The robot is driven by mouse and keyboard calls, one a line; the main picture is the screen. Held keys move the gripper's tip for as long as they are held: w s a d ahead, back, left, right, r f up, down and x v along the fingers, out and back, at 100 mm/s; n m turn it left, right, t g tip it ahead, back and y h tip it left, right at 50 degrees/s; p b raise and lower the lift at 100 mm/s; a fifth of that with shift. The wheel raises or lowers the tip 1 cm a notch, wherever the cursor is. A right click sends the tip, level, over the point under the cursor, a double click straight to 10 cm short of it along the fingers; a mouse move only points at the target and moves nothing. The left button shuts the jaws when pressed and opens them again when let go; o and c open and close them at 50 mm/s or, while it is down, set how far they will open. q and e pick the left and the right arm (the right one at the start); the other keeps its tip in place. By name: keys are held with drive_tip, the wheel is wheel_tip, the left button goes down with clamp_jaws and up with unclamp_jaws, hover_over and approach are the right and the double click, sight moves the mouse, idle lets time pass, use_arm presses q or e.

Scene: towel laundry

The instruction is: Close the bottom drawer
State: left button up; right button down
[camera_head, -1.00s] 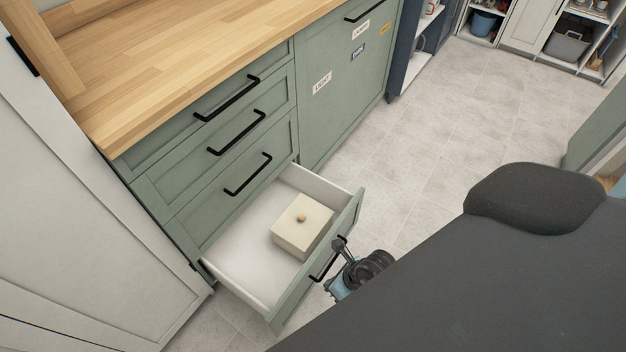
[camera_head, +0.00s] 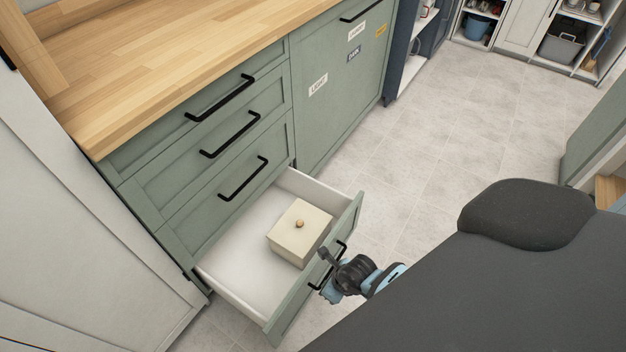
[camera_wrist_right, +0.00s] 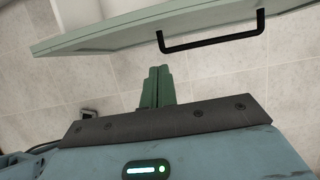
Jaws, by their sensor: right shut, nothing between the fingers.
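The bottom drawer (camera_head: 232,262) of the green cabinet stands pulled out, with a cream lidded box (camera_head: 300,235) inside. Its green front has a black bar handle, which also shows in the right wrist view (camera_wrist_right: 212,42). My right gripper (camera_head: 325,262) is at the outer side of the drawer front, near the handle. In the right wrist view its fingers (camera_wrist_right: 158,72) are together and empty, just short of the drawer front (camera_wrist_right: 130,27). I cannot tell whether they touch it. My left gripper is not in view.
Tiled floor (camera_head: 420,150) is clear to the right. Shelves with a blue bucket (camera_head: 476,28) are at the back.

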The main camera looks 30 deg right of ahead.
sight(308, 280)
drive_tip(key=w, duration=0.1)
drive_tip(key=w+a+f, duration=0.1)
drive_tip(key=w+f+b, duration=0.1)
drive_tip(key=shift+w+a+f, duration=0.1)
drive_tip(key=shift+w+a, duration=0.15)
drive_tip(key=shift+a, duration=0.05)
drive_tip(key=shift+w+a, duration=0.15)
drive_tip(key=shift+w, duration=0.35)
drive_tip(key=shift+w, duration=0.1)
